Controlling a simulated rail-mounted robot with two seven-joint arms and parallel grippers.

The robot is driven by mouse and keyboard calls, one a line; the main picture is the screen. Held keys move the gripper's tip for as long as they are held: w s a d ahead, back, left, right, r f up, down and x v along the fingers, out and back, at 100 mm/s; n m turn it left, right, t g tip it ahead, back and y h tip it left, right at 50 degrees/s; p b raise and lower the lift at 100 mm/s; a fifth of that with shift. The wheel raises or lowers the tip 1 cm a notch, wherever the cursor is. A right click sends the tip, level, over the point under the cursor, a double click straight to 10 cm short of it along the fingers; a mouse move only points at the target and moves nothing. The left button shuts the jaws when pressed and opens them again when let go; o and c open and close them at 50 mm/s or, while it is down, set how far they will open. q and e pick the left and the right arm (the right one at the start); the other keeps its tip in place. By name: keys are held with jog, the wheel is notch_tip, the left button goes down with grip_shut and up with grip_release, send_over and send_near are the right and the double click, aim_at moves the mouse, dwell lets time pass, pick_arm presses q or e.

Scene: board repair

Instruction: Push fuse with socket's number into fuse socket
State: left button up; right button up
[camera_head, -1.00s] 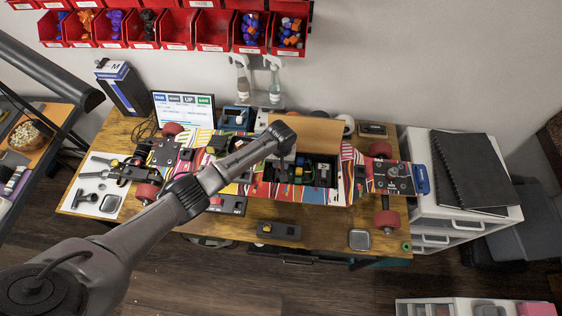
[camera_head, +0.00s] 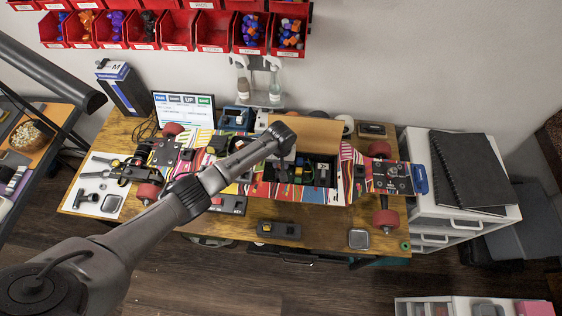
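A colourful electric skateboard (camera_head: 348,188) lies across the wooden bench. Its dark compartment (camera_head: 317,182) is open, with a tan lid (camera_head: 318,133) raised behind it. Small green, blue and yellow parts (camera_head: 297,171) sit inside. They are too small to tell fuses from sockets or read any number. My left arm reaches in from the lower left, and its wrist is above the left part of the compartment. My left gripper points down there, mostly hidden by the wrist, so its fingers and anything in them cannot be made out. My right gripper is not in view.
A dark device with a yellow part (camera_head: 279,230) and a small grey square item (camera_head: 358,238) lie at the bench's front. A screen (camera_head: 184,111) stands behind the board. A white mat with tools (camera_head: 84,208) lies at left. Red bins (camera_head: 213,32) hang above.

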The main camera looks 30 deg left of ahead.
pick_arm(q)
jog(key=shift+f, duration=0.4)
dwell(0.8)
jog(key=shift+f, duration=0.15)
dwell(0.6)
jog(key=shift+f, duration=0.5)
dwell(0.5)
jog(key=o, duration=1.3)
jog(key=shift+r, duration=0.1)
